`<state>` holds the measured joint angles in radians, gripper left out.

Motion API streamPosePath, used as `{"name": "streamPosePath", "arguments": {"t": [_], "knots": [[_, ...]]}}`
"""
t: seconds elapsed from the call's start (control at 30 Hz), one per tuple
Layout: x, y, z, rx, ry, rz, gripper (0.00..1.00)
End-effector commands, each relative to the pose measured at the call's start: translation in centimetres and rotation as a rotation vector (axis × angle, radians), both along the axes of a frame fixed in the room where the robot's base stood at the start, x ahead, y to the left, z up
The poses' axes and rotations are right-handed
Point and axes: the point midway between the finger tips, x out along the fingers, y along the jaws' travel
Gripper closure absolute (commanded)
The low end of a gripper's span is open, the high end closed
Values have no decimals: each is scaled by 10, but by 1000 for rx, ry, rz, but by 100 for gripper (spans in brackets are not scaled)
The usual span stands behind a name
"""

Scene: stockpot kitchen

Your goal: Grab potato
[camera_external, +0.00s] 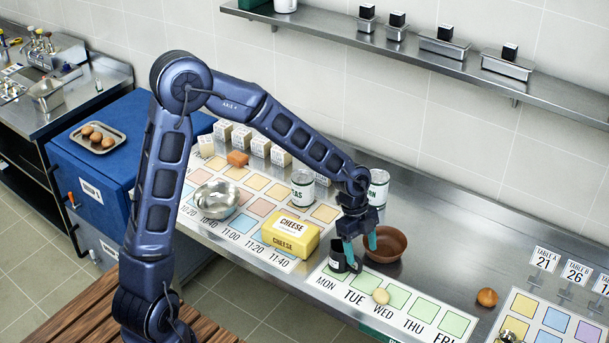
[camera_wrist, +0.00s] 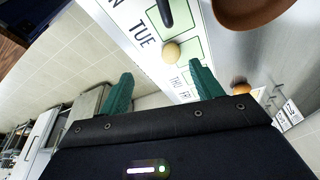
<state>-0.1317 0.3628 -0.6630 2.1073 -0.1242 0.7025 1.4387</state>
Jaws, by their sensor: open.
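In the wrist view the potato (camera_wrist: 171,52) shows beyond and between my two green fingertips, nearer the right one. My gripper (camera_external: 359,252) is open and empty, with its fingers pointing down between a black cup and a brown bowl. It also shows in the wrist view (camera_wrist: 160,78). In the outside view the potato is in front and to the right of my gripper, apart from it.
The black cup (camera_external: 338,254) and brown bowl (camera_external: 386,244) stand close to my fingers. A brown onion-like item (camera_external: 487,297) lies to the right. The counter between bowl and onion is clear.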

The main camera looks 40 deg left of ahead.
Motion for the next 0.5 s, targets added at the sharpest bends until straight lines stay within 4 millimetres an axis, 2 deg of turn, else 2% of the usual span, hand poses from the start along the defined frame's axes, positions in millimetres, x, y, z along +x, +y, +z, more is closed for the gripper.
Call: {"name": "streamPosePath", "arguments": {"t": [0.03,0.2,0.37,0.5], "knots": [[2,-8,-7,-21,8,-34,35],[6,-29,-20,-76,9,-121,35],[6,-37,-27,-93,10,-150,35],[3,-44,-43,-94,11,-153,35]]}}
